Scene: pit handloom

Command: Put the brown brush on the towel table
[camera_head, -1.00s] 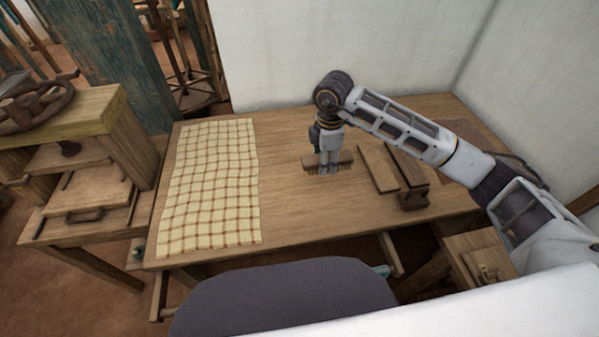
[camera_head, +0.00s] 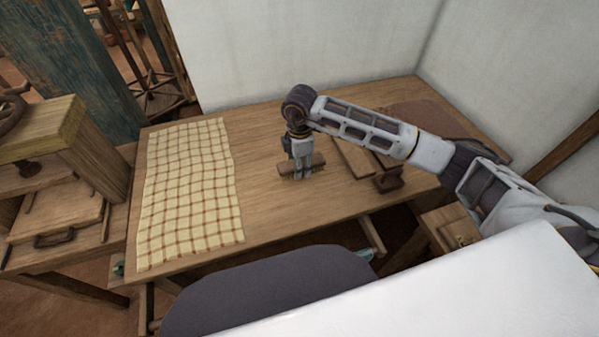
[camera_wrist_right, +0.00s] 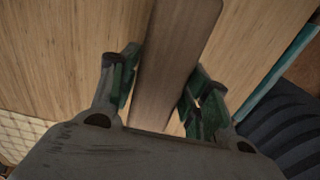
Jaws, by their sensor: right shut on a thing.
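The brown brush (camera_head: 318,160) is a short wooden bar with bristles below, over the middle of the wooden table (camera_head: 265,200). My right gripper (camera_head: 301,176) points down and is shut on the brush. In the right wrist view the brush (camera_wrist_right: 172,62) runs between the two green-padded fingers of the gripper (camera_wrist_right: 160,92). I cannot tell whether the bristles touch the tabletop. The checked cream towel (camera_head: 190,190) lies flat on the left part of the same table, to the left of the gripper. My left gripper is not in view.
A wooden board (camera_head: 353,158) and a dark wooden block (camera_head: 388,180) lie right of the brush. A dark rounded seat (camera_head: 265,290) stands at the front edge. A wooden cabinet (camera_head: 60,170) stands left. The tabletop between towel and brush is clear.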

